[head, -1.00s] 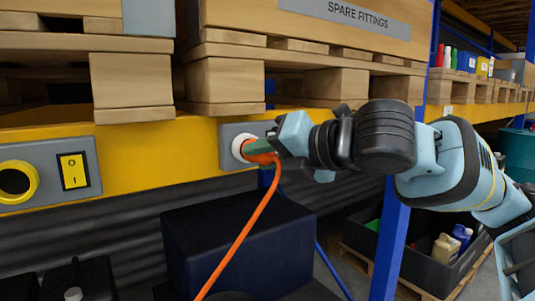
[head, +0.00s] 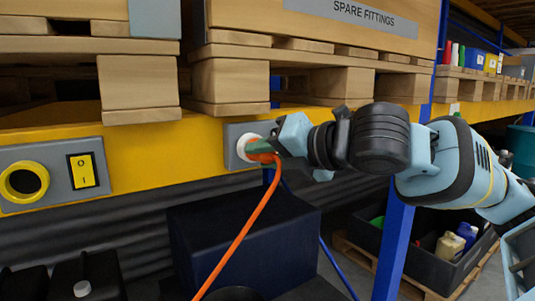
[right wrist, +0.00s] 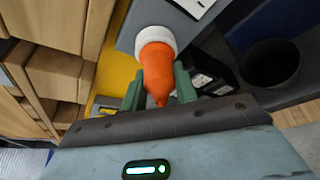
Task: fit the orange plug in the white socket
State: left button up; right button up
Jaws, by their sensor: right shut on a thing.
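The white socket (head: 243,148) is a round ring on a grey plate fixed to the yellow beam. In the right wrist view the socket (right wrist: 155,36) shows at the top of the plug. My right gripper (head: 263,146) is shut on the orange plug (head: 262,157), with green fingers on both sides. The plug (right wrist: 157,68) points at the socket and its front end meets the white ring. How deep it sits inside is hidden. An orange cable (head: 240,237) hangs from the plug down to the lower left. My left gripper is not in view.
A grey panel with a yellow switch (head: 83,170) and a yellow ring (head: 23,182) is on the beam at left. Wooden pallets (head: 140,83) rest above. A dark box (head: 245,240) stands below the socket. A blue post (head: 394,240) rises at right behind my arm.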

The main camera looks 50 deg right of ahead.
dwell(0.5)
jog(key=shift+r, duration=0.15)
jog(key=o, duration=1.2)
jog(key=shift+w, duration=0.2)
jog(key=shift+c, duration=0.2)
jog(key=shift+s, duration=0.1)
